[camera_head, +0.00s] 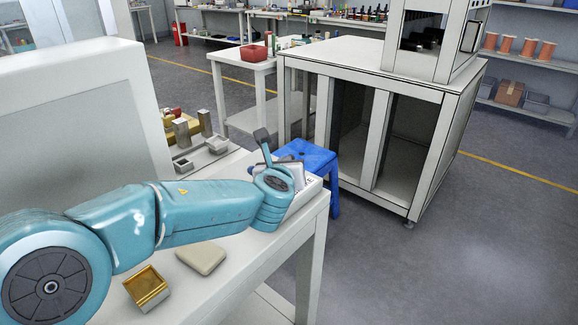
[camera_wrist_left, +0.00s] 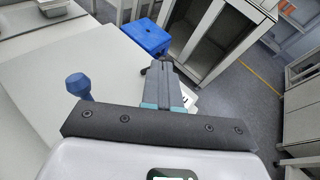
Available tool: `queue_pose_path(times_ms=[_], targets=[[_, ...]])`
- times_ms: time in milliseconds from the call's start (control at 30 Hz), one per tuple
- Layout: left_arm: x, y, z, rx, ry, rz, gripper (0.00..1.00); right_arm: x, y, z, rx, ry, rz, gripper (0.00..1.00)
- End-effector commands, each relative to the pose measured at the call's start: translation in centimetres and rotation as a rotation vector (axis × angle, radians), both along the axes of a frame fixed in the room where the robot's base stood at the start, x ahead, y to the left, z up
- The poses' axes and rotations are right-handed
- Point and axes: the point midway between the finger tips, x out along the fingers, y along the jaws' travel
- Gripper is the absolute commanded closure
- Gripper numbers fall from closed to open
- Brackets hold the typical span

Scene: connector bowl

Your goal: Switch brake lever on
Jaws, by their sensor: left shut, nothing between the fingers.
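A blue knob on a short stem, which looks like the same lever, shows in the left wrist view (camera_wrist_left: 78,84), left of my left gripper (camera_wrist_left: 156,68). The gripper is shut and empty, its fingers pointing away over the table edge. The knob is apart from the fingers. In the head view my wrist hides most of the gripper and the lever's base. My right gripper is not in view.
A gold open box (camera_head: 147,290) and a beige block (camera_head: 202,255) lie on the white table near my forearm. Metal parts (camera_head: 188,133) stand behind the arm. A blue stool (camera_head: 308,155) and a white cabinet (camera_head: 365,75) stand beyond the table edge.

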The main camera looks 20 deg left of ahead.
Motion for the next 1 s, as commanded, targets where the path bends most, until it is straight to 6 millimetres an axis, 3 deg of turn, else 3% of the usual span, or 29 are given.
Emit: queue_pose_path(times_ms=[1000], targets=[[0.9, 2.5, 1.6, -0.381, 0.139, 0.001, 1.00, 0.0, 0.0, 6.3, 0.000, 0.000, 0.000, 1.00]])
